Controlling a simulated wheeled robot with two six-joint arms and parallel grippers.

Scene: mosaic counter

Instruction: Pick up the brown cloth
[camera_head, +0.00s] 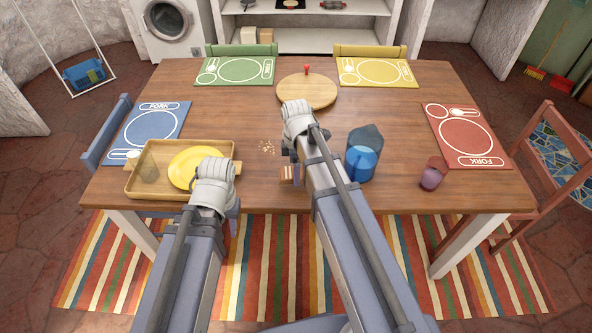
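A small brown and pale striped item (287,174) shows at the left edge of my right arm; it may be the folded brown cloth, but my arm hides most of it. My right gripper (293,150) is over the middle of the table near this item, and its fingers are largely hidden behind its own wrist. My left gripper (216,183) is at the right end of the wooden tray, beside the yellow plate. Its fingertips do not show clearly.
The wooden tray (133,185) holds the yellow plate (181,168) and a cup (147,171). Crumbs (266,147) lie mid-table. A blue pitcher (361,163) stands right of my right arm, with a purple cup (432,176) farther right. A round board (318,92) lies behind.

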